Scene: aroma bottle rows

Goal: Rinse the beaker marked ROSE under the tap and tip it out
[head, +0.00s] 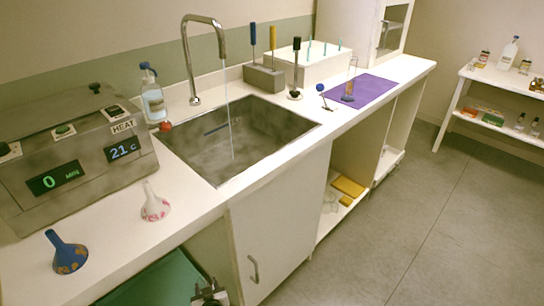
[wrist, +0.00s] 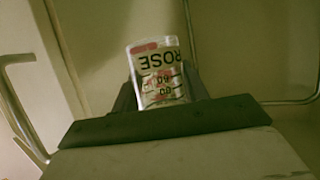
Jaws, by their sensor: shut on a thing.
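The beaker marked ROSE (wrist: 160,72) is a clear vessel with a printed label and red marks, its lettering upside down in the wrist view. My gripper (wrist: 160,98) is shut on it, one finger on each side. In the head view my gripper (head: 210,292) shows only partly at the bottom edge, in front of the cabinet and below the counter top; the beaker cannot be made out there. The tap (head: 190,58) is running, with a thin stream of water (head: 229,125) falling into the steel sink (head: 205,155). The gripper is apart from the stream.
A bottle (head: 152,100) and red ball (head: 165,126) stand by the sink's left corner. A purple mat (head: 375,88) lies right.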

